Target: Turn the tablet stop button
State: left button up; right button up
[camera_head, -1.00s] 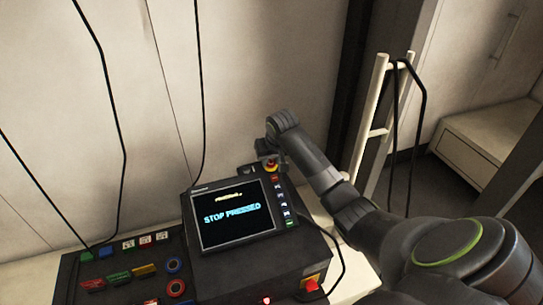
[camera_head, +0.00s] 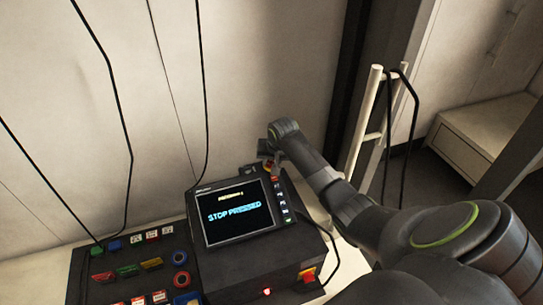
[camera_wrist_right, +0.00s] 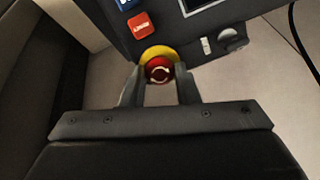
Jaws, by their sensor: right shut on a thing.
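The tablet (camera_head: 240,208) stands on the dark console, and its screen reads "STOP PRESSED". Its red stop button (camera_wrist_right: 158,70), with white arrows and a yellow collar, is at the tablet's corner in the right wrist view. My right gripper (camera_wrist_right: 160,80) is shut on the button, one finger on each side of it. In the head view my right gripper (camera_head: 270,160) is at the tablet's upper right corner and mostly covers the button. My left gripper is not in view.
A panel of coloured buttons (camera_head: 128,268) lies left of the tablet. A red switch (camera_head: 307,275) is on the console's front right. A pale rail (camera_head: 364,125) with a hanging black cable stands behind my right arm. Black cables hang along the wall.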

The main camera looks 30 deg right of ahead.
jog(key=shift+s+r+m+p, duration=0.1)
jog(key=shift+r+m+p, duration=0.2)
jog(key=shift+m+p, duration=1)
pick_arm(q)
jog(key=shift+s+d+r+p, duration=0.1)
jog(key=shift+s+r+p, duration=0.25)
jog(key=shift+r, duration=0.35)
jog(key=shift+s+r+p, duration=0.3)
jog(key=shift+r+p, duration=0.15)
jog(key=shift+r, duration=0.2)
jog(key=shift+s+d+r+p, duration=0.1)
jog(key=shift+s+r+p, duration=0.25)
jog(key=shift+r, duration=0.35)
pick_arm(e)
jog(key=shift+f+m, duration=0.25)
jog(key=shift+m, duration=0.05)
jog(key=o, duration=1)
jog(key=shift+d+f, duration=0.1)
pick_arm(q)
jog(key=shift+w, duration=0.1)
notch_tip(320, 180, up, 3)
jog(key=p, duration=0.2)
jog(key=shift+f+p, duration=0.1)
jog(key=shift+p, duration=0.3)
pick_arm(e)
jog(key=v, duration=1.7)
jog(key=shift+s+d, duration=0.1)
jog(key=shift+d, duration=0.05)
